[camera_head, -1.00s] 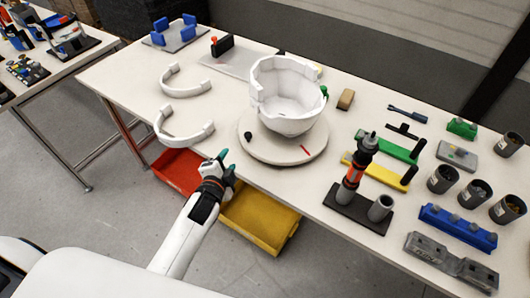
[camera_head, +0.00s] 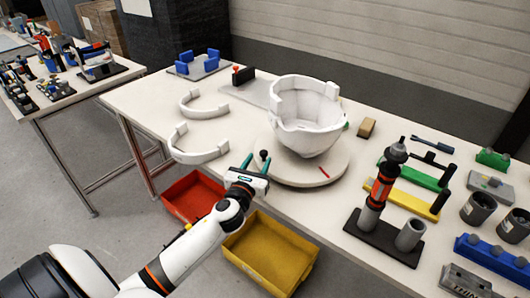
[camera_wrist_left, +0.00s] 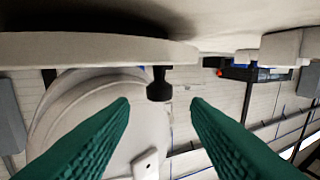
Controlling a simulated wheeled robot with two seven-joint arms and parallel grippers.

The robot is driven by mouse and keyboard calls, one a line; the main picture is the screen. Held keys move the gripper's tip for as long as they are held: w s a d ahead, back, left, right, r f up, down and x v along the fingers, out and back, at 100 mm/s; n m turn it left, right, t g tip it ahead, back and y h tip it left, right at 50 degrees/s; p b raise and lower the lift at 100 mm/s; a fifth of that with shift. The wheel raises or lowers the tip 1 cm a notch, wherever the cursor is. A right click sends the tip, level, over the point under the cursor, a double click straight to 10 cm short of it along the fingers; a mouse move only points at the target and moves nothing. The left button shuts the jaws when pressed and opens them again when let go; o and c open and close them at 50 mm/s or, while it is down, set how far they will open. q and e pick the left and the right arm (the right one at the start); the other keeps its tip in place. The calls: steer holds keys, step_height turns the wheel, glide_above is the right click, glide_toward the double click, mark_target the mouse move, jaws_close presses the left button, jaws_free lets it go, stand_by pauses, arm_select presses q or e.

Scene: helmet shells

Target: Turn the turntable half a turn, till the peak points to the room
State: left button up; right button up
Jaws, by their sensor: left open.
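The round pale turntable (camera_head: 300,178) stands near the front edge of the workbench. A white helmet shell (camera_head: 305,125) sits on it like a bowl; I cannot tell for sure which way its peak points. A short red mark (camera_head: 324,171) lies on the disc's front right. A black knob (camera_head: 264,154) stands at the disc's left rim. My left gripper (camera_head: 256,162) is open at that rim. In the left wrist view the knob (camera_wrist_left: 159,84) shows between the green fingertips (camera_wrist_left: 160,103), with gaps on both sides. My right gripper is out of view.
Two white curved bands (camera_head: 198,148) lie left of the turntable. A tool stand (camera_head: 385,240) with an upright orange-and-black driver is to its right. Red (camera_head: 192,197) and yellow (camera_head: 270,252) bins sit below the bench edge. A tan block (camera_head: 367,127) lies behind right.

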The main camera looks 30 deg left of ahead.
mark_target(262, 155)
arm_select(q)
steer(key=x, duration=0.5)
steer(key=shift+w, duration=0.25)
jaws_close()
